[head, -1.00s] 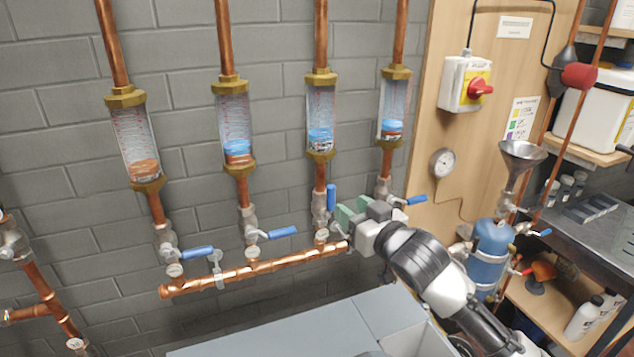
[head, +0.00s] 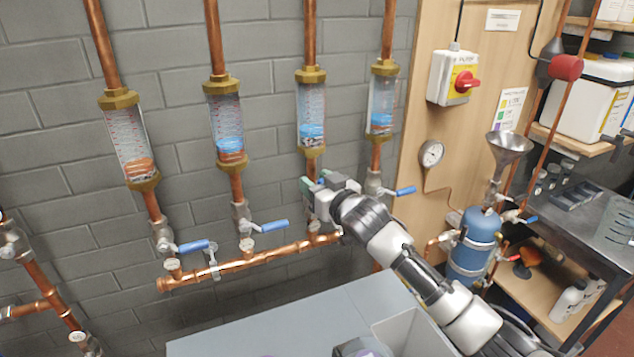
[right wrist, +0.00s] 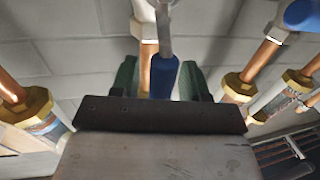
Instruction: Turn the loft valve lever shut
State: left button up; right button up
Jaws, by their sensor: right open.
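Several valves with blue levers stand in a row on a copper manifold (head: 250,262). No label naming the loft valve can be read. My right gripper (head: 307,190) is at the third valve from the left and covers most of it in the head view. In the right wrist view, a blue lever (right wrist: 163,76) lies between the two green finger pads of the open gripper, roughly in line with the pipe (right wrist: 148,54). Contact with the pads cannot be told. The first lever (head: 194,246), second lever (head: 273,226) and fourth lever (head: 405,191) point out sideways to the right. My left gripper is not in view.
Clear flow tubes (head: 311,115) with brass fittings rise above the valves against a grey block wall. A grey box (head: 270,325) stands below the manifold. At right are a red switch (head: 466,83), a gauge (head: 431,154), a funnel (head: 510,146) and a blue vessel (head: 474,240).

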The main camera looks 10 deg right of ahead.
grip_shut()
jog(key=shift+d, duration=0.15)
jog(key=shift+d+m, duration=0.55)
jog(key=shift+m, duration=0.45)
jog(key=w+d+f+m+t+h+b, duration=0.1)
jog(key=d+f+m+t+h+b, duration=0.2)
jog(key=m, duration=1.5)
jog(key=shift+w+d+f+b, duration=0.2)
jog(key=shift+d+f+b, duration=0.65)
jog(key=shift+d+f, duration=1)
jog(key=shift+a+f+m, duration=0.25)
jog(key=shift+m, duration=0.05)
